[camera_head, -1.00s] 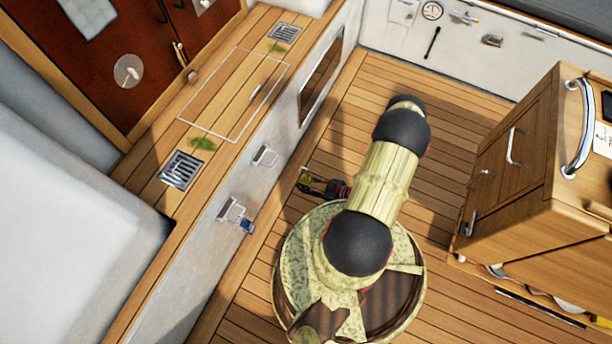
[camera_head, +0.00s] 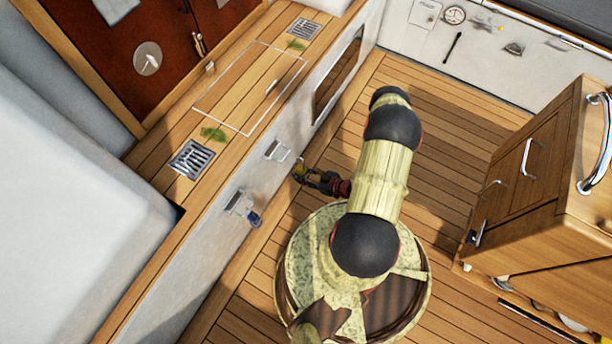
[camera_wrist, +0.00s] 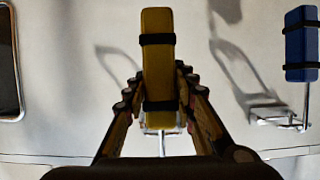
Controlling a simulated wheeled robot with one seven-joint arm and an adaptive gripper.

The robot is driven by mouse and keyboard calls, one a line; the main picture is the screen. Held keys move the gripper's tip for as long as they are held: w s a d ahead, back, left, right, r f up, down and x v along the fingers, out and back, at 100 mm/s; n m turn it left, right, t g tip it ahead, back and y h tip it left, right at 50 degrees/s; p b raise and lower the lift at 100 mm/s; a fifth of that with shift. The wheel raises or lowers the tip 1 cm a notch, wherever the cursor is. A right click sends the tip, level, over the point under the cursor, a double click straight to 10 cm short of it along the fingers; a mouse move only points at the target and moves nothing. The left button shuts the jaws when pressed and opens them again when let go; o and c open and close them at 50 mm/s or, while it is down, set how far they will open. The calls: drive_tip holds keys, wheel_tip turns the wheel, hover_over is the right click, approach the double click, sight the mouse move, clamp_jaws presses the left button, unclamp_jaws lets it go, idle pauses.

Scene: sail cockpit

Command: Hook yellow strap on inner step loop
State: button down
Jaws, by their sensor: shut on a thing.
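My gripper (camera_wrist: 158,100) is shut on the yellow strap (camera_wrist: 158,55), a block-like bundle with two black bands. In the head view, my gripper (camera_head: 308,175) holds the yellow strap (camera_head: 299,169) low beside the white bench side. The empty metal step loop (camera_head: 277,150) is on that side, just up and left of the strap. In the wrist view the metal loop (camera_wrist: 160,131) shows behind and below the strap, partly hidden by it. I cannot tell whether strap and loop touch.
A blue strap (camera_head: 253,218) hangs on the other step loop (camera_head: 240,202); in the wrist view the blue strap (camera_wrist: 301,45) is at the right. A wooden cabinet (camera_head: 520,170) stands at the right. The plank floor (camera_head: 440,110) beyond my arm is clear.

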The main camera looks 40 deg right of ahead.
sight(305, 176)
drive_tip(key=x, duration=0.8)
drive_tip(key=shift+f, duration=0.2)
idle(0.7)
drive_tip(key=c, duration=1.4)
unclamp_jaws()
drive_tip(key=shift+s, duration=0.1)
drive_tip(key=v, duration=1.2)
drive_tip(key=shift+f, duration=0.1)
